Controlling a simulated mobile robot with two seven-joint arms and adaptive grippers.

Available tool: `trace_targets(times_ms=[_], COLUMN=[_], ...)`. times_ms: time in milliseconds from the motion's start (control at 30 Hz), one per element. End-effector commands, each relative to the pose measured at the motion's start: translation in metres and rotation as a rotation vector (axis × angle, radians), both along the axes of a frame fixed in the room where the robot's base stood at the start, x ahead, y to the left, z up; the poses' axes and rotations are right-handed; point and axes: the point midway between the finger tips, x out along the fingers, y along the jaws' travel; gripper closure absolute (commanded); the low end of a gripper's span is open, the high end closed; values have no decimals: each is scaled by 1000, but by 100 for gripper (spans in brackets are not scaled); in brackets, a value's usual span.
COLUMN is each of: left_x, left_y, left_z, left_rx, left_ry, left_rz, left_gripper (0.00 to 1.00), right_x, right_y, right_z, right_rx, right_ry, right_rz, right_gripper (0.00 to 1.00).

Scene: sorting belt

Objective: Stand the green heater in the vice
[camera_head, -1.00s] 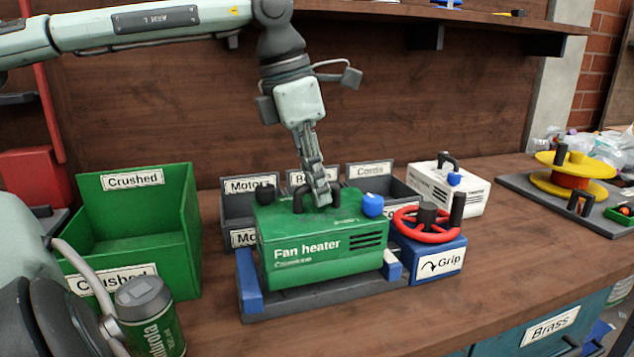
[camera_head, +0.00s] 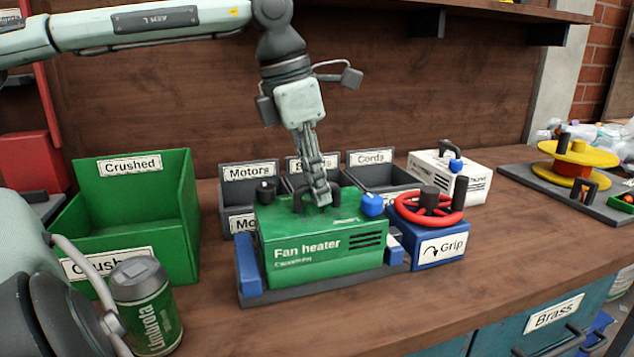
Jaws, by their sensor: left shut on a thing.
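The green fan heater (camera_head: 315,246) stands upright in the vice, between its blue jaws, on the dark grey vice base (camera_head: 330,288). My left gripper (camera_head: 318,196) comes down from above and is shut on the heater's black top handle. Whether the jaws touch the heater is not clear. My right gripper is not in view.
A green Crushed bin (camera_head: 178,222) stands at left, with a green can (camera_head: 150,310) in front. Grey bins, among them Motors (camera_head: 250,172) and Cords (camera_head: 370,157), are behind the heater. A white heater (camera_head: 470,183) stands at back right. The right front bench is clear.

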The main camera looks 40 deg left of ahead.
Motion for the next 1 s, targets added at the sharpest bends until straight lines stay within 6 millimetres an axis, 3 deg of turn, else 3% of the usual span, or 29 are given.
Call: trace_targets(times_ms=[233,267,433,767,1000], left_x=[1,1,1,0,0], left_y=[0,0,0,0,0], left_z=[1,1,1,2,35], left_rx=[-1,-1,-1,0,0], left_ry=[-5,-5,-3,0,-1], left_rz=[1,1,0,0,0], left_gripper=[100,87,66,66,66], right_x=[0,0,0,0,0], right_y=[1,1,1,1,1], right_z=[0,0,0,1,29], right_rx=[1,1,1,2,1], right_ry=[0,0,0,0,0], right_rz=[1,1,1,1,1], right_gripper=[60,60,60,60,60])
